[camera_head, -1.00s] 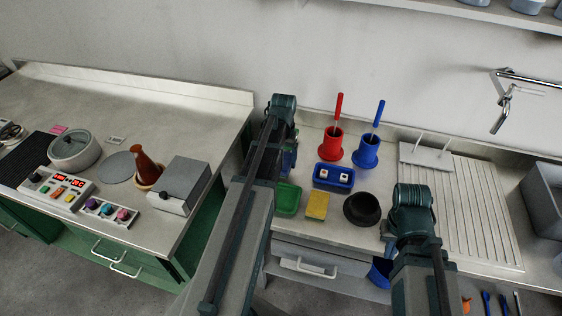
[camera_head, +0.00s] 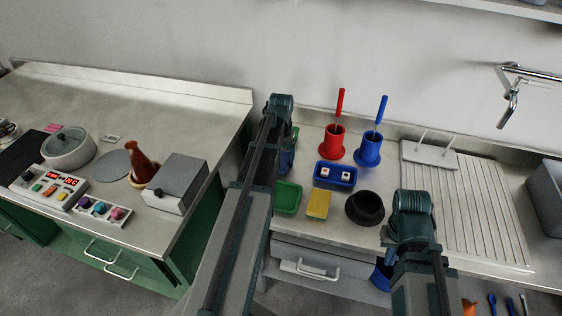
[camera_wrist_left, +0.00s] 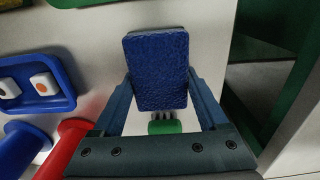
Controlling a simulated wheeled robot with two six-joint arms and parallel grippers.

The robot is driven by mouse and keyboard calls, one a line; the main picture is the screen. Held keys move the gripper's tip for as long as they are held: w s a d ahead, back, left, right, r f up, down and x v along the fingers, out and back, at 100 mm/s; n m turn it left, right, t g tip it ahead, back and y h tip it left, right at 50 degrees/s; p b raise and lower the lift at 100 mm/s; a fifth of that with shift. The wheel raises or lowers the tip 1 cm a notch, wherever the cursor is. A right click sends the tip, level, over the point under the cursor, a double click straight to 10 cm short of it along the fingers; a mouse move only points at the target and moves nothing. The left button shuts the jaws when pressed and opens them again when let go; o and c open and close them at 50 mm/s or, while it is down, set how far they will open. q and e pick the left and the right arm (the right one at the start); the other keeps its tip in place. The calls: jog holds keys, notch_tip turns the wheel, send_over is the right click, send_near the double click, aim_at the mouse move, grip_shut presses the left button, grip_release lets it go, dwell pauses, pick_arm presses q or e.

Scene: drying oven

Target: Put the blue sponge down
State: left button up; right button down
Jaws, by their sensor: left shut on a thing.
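The blue sponge (camera_wrist_left: 158,70) is a dark blue, rough-faced block. My left gripper (camera_wrist_left: 160,95) is shut on it, with one finger along each side. In the head view my left gripper (camera_head: 288,158) is over the left part of the right-hand counter, mostly behind its own arm, so I cannot clearly make out the sponge there. I cannot tell whether the sponge touches the counter. My right arm is at the lower right, and its jaws are hidden behind its wrist.
A green tray (camera_head: 287,198), yellow sponge (camera_head: 318,205), black bowl (camera_head: 365,208) and blue tray (camera_head: 334,183) stand on the counter (camera_head: 330,231). Red (camera_head: 332,147) and blue (camera_head: 368,152) holders stand behind. A green-handled brush (camera_wrist_left: 165,127) is close below the sponge in the wrist view.

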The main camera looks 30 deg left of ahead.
pick_arm(q)
jog(key=o, duration=1)
jog(key=shift+f, duration=0.15)
jog(key=o, duration=0.3)
jog(key=shift+o, duration=0.2)
jog(key=shift+r, duration=0.2)
notch_tip(320, 180, up, 12)
jog(key=p, duration=1.2)
